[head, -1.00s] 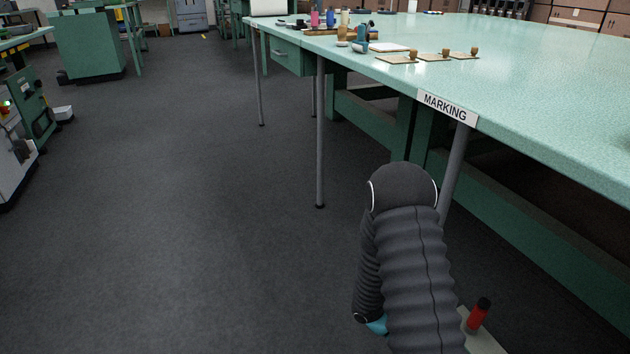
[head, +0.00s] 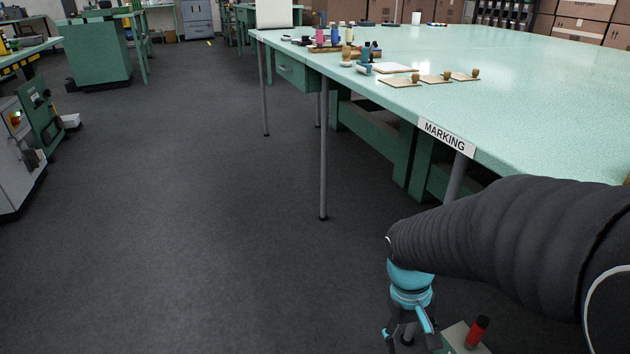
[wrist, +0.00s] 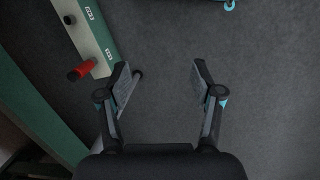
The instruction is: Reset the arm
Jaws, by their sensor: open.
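My gripper (head: 410,335) points down at the lower right of the head view, in front of the green marking table (head: 540,130). Its teal parts show there, and my dark sleeved arm enters from the right edge. In the wrist view my gripper (wrist: 162,72) has its two fingers spread wide apart. Nothing is between them but dark floor (wrist: 165,110).
A red cylinder (head: 477,331) with a dark top stands on a pale panel close to the right of my gripper. A table leg (head: 323,150) stands ahead. Bottles and boards lie on the tabletop. The floor at left (head: 180,240) is open.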

